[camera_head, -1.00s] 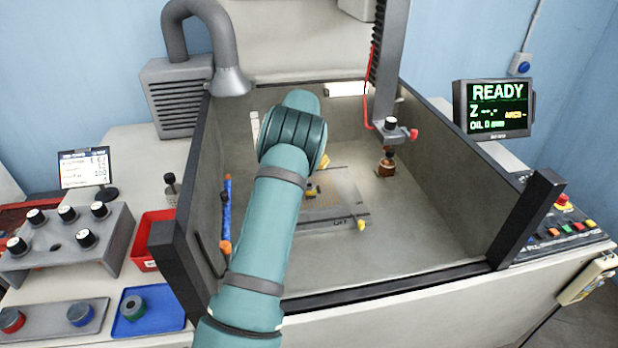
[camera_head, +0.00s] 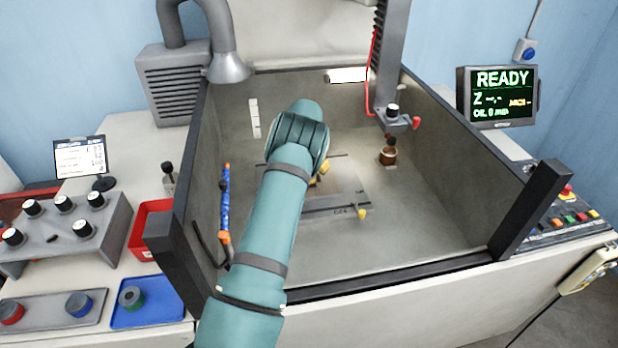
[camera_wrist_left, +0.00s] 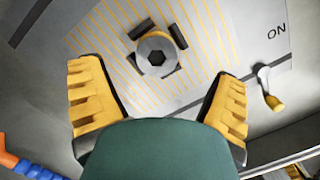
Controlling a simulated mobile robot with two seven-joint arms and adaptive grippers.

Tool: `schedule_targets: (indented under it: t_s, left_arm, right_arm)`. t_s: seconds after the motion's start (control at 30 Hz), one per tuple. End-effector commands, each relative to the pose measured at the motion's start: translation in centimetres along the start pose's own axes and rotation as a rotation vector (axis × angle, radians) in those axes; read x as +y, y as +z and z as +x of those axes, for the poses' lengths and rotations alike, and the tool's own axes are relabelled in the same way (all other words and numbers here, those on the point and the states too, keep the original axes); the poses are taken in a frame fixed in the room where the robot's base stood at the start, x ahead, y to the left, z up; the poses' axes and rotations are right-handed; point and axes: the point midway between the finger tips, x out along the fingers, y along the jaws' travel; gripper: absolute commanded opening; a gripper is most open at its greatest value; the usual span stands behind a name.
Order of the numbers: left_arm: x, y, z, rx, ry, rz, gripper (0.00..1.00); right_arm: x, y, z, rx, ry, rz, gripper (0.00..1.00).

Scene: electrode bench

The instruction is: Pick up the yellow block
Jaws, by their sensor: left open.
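My left gripper (camera_wrist_left: 159,95) is open and empty above the striped plate in the left wrist view, with yellow-and-black fingers at left and right. Between and ahead of the fingers, a grey round piece with a hex hole (camera_wrist_left: 157,56) stands on the plate between dark jaws. A little yellow shows at its edge; I cannot tell whether this is the yellow block. In the head view my left arm hides most of the gripper. Small yellow patches (camera_head: 323,168) show beside the arm; I cannot tell finger from block there. My right gripper is out of view.
The plate (camera_head: 315,205) lies in a grey tank with dark front posts and rail. A yellow-tipped knob (camera_head: 361,214) is at its near right corner. A brown jar (camera_head: 388,151) stands right, under a machine head (camera_head: 393,118). A blue-and-orange hose (camera_head: 225,205) runs along the left wall.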

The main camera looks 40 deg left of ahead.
Motion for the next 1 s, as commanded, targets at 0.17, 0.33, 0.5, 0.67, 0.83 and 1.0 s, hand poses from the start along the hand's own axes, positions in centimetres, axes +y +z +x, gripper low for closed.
schedule_targets:
  t_s: [0.17,0.33,0.5,0.67,0.83,1.0]
  left_arm:
    - [0.2,-0.3,2.0,0.003,0.001,0.000,0.89]
    - [0.4,-0.4,4.4,0.002,0.001,0.000,0.89]
    - [0.3,-0.3,4.9,-0.001,0.001,0.000,0.89]
    - [0.3,-0.4,4.9,0.000,0.001,0.000,0.74]
    - [0.3,-0.4,4.9,0.000,0.001,0.000,0.14]
    - [0.3,-0.3,4.8,-0.002,0.002,0.000,0.06]
  right_arm:
    - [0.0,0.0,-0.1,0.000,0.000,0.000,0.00]
    - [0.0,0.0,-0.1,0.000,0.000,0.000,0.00]
    - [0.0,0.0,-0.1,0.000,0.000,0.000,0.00]
    - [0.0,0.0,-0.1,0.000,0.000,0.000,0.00]
    - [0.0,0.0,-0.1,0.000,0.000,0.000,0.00]
    - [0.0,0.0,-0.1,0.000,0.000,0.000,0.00]
